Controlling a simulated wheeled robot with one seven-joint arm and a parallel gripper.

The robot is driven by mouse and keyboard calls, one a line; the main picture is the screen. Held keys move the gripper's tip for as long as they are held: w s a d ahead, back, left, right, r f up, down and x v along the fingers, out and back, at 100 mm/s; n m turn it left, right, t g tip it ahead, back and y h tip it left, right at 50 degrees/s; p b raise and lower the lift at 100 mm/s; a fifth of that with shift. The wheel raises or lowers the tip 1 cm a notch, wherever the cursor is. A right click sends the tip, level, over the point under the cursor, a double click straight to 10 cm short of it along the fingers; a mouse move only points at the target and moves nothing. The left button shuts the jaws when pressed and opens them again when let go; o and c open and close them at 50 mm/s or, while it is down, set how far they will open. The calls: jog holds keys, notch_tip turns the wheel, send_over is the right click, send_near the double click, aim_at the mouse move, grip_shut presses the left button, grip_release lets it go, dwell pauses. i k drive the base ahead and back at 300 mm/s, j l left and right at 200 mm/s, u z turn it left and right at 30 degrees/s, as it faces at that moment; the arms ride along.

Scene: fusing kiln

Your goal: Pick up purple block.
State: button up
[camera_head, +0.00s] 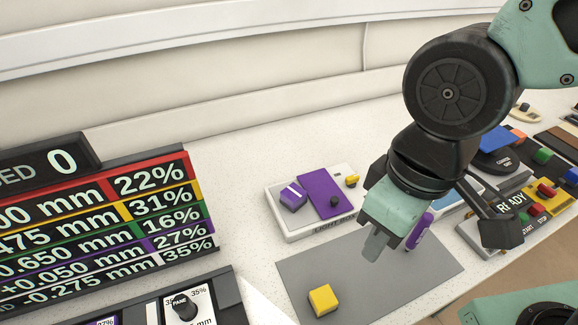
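A small purple block (293,197) with a pale stripe on top sits on the left part of a white box labelled as a light box (305,232). A flat purple panel (321,192) lies beside it on the same box. My gripper (440,236) hangs to the right of the box, apart from the purple block. Its teal finger and black finger look spread apart. A purple piece with pale lettering (419,232) shows beside the teal finger; I cannot tell whether they touch.
A yellow block (323,299) rests on a grey mat (375,290) in front of the box. A thickness board (100,215) stands at left. A READY panel (540,200) and other control items crowd the right. White counter is clear behind the light box.

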aim_at(294, 197)
jog(key=j+z, duration=0.35)
jog(key=k+j+z, duration=0.15)
jog(key=z, duration=0.2)
jog(key=k+j+z, duration=0.1)
jog(key=z, duration=0.25)
jog(key=j, duration=0.1)
